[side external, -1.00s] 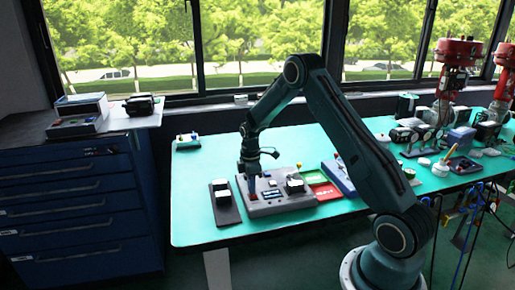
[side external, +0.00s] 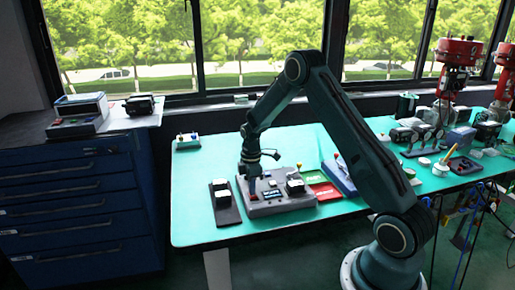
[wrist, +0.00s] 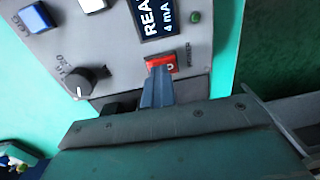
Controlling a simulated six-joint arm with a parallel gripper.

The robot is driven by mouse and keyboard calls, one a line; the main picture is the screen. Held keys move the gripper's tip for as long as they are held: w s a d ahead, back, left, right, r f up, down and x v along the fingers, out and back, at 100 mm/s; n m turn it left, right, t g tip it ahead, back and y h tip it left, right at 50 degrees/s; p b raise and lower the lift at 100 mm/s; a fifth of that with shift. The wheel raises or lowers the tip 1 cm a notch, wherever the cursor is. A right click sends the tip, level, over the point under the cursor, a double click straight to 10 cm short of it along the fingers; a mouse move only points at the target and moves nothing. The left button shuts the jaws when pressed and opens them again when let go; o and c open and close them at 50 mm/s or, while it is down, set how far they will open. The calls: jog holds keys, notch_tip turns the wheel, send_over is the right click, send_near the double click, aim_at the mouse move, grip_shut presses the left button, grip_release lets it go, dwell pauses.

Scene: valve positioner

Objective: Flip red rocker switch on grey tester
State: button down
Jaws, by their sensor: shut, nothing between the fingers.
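The grey tester (side external: 282,207) lies on the teal bench, and its panel (wrist: 120,50) fills the upper part of the wrist view. The red rocker switch (wrist: 166,61) sits near the panel's edge, beside the word POWER. My gripper (wrist: 158,70) is shut and empty, with its fingertips at the switch, covering part of it. I cannot tell for sure whether they touch it. In the side view my gripper (side external: 252,189) points down over the left part of the tester, and the switch is hidden there.
A black knob (wrist: 88,83), a blue button (wrist: 36,17) and a display (wrist: 156,17) are on the panel. A dark device (side external: 225,204) lies left of the tester. Green and red cards (side external: 324,186) and a blue box (side external: 338,176) are to its right. The bench's front left is clear.

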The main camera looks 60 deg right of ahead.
notch_tip(320, 180, up, 14)
jog(key=shift+w+d, duration=0.25)
dwell(0.5)
jog(key=s+a+r+m+t, duration=0.3)
jog(key=s+a+r+m, duration=0.1)
jog(key=s+a+r, duration=0.85)
jog(key=s+a+r+m+t, duration=0.1)
jog(key=s+a+m, duration=0.1)
jog(key=s+a, duration=0.2)
jog(key=s+a+m+t, duration=0.2)
jog(key=s+a, duration=0.3)
jog(key=s, duration=0.5)
jog(key=shift+s+a+r+m, duration=0.15)
jog(key=shift+s+r+m, duration=0.25)
jog(key=shift+m, duration=0.1)
